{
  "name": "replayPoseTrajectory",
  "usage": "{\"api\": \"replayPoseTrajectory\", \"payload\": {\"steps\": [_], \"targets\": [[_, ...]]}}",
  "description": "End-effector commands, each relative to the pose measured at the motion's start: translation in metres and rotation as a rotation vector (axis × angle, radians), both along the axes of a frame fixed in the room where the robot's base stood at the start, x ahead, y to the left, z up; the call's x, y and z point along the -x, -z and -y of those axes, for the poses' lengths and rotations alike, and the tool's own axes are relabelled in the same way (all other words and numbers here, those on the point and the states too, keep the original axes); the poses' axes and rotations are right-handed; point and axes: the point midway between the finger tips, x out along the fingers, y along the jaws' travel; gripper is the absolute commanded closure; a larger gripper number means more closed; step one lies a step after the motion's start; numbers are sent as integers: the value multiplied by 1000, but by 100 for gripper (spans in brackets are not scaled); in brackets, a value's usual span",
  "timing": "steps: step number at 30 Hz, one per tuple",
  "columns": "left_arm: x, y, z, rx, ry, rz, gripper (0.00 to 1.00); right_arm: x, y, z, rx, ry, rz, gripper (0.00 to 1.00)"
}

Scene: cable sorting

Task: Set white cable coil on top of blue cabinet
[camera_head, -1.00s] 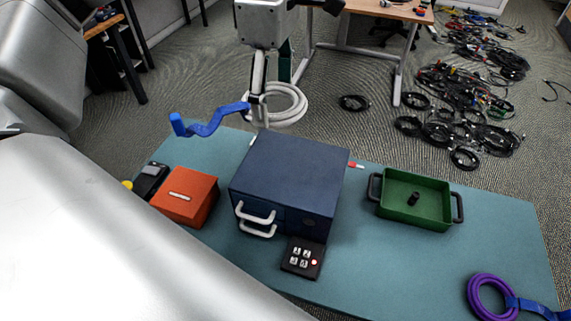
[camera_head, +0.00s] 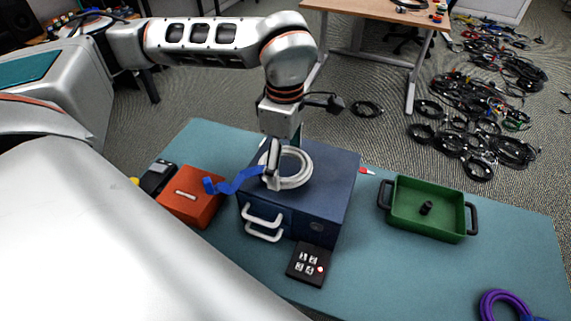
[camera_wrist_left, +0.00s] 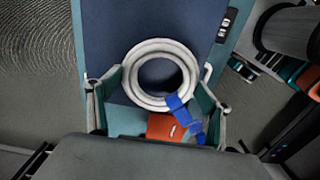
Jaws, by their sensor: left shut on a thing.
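The white cable coil (camera_head: 291,184) with a blue strap (camera_head: 236,183) is over the top of the blue cabinet (camera_head: 335,182). My left gripper (camera_head: 272,170) reaches down from above and is shut on the coil. In the left wrist view the coil (camera_wrist_left: 131,76) shows as a ring between the two fingers, in front of the dark blue cabinet top (camera_wrist_left: 105,35). Whether the coil touches the cabinet top or hangs just above it, I cannot tell. The strap sticks out to the left, toward the orange box. My right gripper is not in view.
The orange box (camera_head: 191,205) stands left of the cabinet. A black keypad (camera_head: 307,265) lies in front of it, and a green tray (camera_head: 425,222) stands to the right. A purple coil (camera_head: 489,306) lies at the teal table's (camera_head: 385,280) front right. Black cables cover the floor behind.

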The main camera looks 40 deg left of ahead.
Motion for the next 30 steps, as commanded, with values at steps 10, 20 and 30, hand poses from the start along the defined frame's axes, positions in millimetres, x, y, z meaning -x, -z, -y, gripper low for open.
{"api": "replayPoseTrajectory", "payload": {"steps": [10, 20, 30], "targets": [[0, 17, 0, 1, -1, 1, 49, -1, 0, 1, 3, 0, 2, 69], [0, 21, 0, 0, 0, 0, 4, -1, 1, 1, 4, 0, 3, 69], [0, 16, 0, 1, 0, 1, 4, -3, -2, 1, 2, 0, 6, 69]]}}
